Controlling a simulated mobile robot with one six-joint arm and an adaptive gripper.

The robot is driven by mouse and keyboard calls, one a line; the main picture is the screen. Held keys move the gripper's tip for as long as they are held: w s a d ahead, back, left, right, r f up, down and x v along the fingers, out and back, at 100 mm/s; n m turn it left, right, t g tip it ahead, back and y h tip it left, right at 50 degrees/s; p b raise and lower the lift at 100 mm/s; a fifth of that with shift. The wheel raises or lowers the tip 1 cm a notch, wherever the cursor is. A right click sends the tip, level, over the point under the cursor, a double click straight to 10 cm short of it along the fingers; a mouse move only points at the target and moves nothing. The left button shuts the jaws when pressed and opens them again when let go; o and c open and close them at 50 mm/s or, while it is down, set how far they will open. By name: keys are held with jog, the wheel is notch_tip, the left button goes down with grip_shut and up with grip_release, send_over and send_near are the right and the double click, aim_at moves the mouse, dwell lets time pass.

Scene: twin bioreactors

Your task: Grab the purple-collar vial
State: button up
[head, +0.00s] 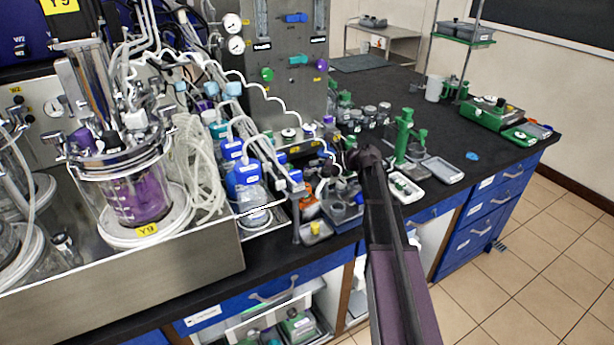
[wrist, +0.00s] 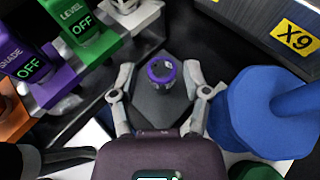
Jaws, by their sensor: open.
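In the wrist view, the purple-collar vial (wrist: 161,72) is seen from above as a small round top with a purple ring and a dark centre. It sits on a dark grey block or plate. My gripper (wrist: 159,76) is open, with one finger to the left of the vial and one to the right. Gaps show between the vial and both fingers, and the height difference is hard to tell. In the head view, my arm reaches over the bench, and I cannot make out the vial or the fingers.
Close in the wrist view are purple and green "OFF" switch blocks (wrist: 78,22) at upper left and a large blue part (wrist: 262,112) at right. A metal panel labelled X9 (wrist: 296,38) is at upper right. The bench (head: 462,138) is crowded around my arm.

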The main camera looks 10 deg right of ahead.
jog(key=shift+b+x, duration=0.45)
jog(key=shift+x, duration=1.3)
jog(key=c, duration=0.7)
